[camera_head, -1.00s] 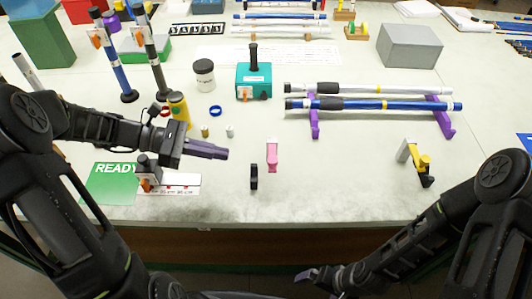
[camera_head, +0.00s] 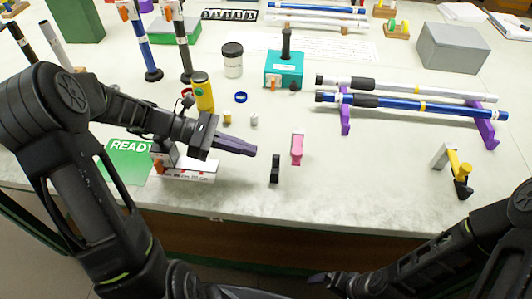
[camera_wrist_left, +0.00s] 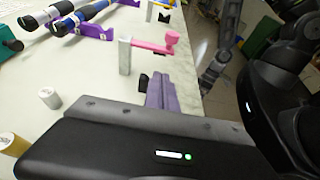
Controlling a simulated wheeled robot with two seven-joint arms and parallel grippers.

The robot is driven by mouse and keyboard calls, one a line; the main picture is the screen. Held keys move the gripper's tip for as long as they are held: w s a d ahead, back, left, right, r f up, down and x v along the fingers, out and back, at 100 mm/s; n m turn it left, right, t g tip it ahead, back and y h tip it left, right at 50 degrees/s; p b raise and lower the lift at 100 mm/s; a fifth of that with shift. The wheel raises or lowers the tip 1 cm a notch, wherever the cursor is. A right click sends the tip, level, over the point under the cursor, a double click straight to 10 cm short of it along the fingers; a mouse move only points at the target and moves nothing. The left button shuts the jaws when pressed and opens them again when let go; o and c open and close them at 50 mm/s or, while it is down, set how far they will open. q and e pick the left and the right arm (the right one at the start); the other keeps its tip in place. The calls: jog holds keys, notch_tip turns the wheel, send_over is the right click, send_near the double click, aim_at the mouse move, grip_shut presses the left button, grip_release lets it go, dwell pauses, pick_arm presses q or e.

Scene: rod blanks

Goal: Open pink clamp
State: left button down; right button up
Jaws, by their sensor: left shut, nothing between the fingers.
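The pink clamp (camera_head: 297,145) stands near the front middle of the table in the head view. In the left wrist view its pink arm (camera_wrist_left: 155,46) reaches sideways from the top of a pale post (camera_wrist_left: 125,57), with a round pink end at the right. A small black upright piece (camera_head: 275,169) stands just left of the clamp. My left gripper (camera_head: 253,151) is shut and empty, its purple fingers pointing at the clamp from the left with a gap between. Its fingers also show in the left wrist view (camera_wrist_left: 158,85). My right gripper (camera_head: 319,278) is low at the front edge, mostly hidden.
A yellow clamp (camera_head: 455,164) stands at the right. Blue and white rods lie on purple stands (camera_head: 484,125) behind. A teal block (camera_head: 285,70), a yellow cylinder (camera_head: 204,93) and a green READY card (camera_head: 127,160) are nearby. The table between the two clamps is clear.

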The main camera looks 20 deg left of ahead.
aim_at(298, 143)
pick_arm(q)
jog(key=x, duration=0.9)
jog(key=shift+w+d+f+p, duration=0.1)
jog(key=shift+d+p, duration=0.15)
jog(key=shift+p, duration=0.15)
jog(key=shift+r+p, duration=0.2)
jog(key=shift+p, duration=0.15)
jog(key=shift+r+n, duration=0.1)
jog(key=shift+n, duration=0.2)
